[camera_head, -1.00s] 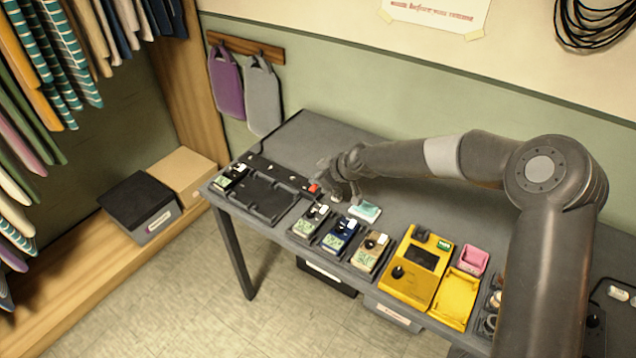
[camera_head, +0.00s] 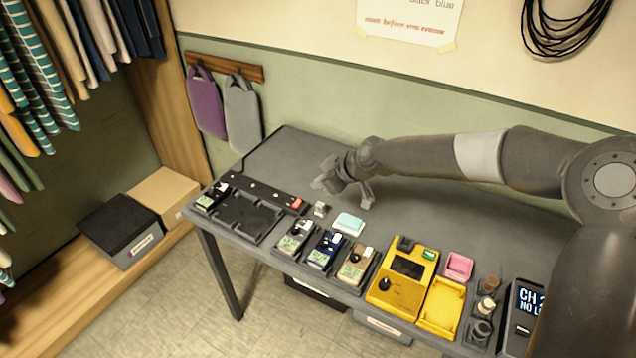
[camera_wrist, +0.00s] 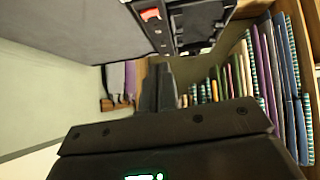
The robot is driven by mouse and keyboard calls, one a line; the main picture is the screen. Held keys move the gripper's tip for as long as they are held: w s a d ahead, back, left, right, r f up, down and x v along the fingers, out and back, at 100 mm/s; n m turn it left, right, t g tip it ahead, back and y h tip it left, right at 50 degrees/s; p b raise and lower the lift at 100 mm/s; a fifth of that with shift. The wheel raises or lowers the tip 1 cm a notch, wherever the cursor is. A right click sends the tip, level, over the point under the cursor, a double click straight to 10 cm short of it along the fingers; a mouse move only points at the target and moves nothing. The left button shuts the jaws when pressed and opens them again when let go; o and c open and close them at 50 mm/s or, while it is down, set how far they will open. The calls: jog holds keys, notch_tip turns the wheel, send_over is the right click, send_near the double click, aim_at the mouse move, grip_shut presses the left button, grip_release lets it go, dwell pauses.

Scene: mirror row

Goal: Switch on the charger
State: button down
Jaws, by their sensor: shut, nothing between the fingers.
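The charger is a black dock with a long black strip (camera_head: 262,190) and an empty tray (camera_head: 240,217) at the left end of the table. A red switch (camera_head: 297,203) sits at the strip's right end. It also shows in the wrist view (camera_wrist: 150,15), with a pale mark on it. I cannot tell whether it is on. A device with a pale green screen (camera_head: 208,199) stands in the dock's left end. My gripper (camera_head: 319,184) is shut and empty, above the table behind and right of the switch, apart from it. Its shut fingers show in the wrist view (camera_wrist: 158,88).
A small white block (camera_head: 320,209) and a pale teal box (camera_head: 349,223) lie right of the switch. Several handheld devices (camera_head: 324,250) line the front edge. The table's back strip is clear.

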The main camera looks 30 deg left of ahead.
jog(key=shift+w+r, duration=0.1)
jog(key=shift+w, duration=0.6)
send_over(297, 203)
jog(key=d, duration=0.2)
notch_tip(297, 203, down, 7)
jog(key=shift+w+r, duration=0.1)
jog(key=f, duration=0.3)
jog(key=shift+w+a+f, duration=0.15)
jog(key=shift+w+f, duration=0.05)
jog(key=shift+w, duration=0.1)
jog(key=shift+f, duration=0.45)
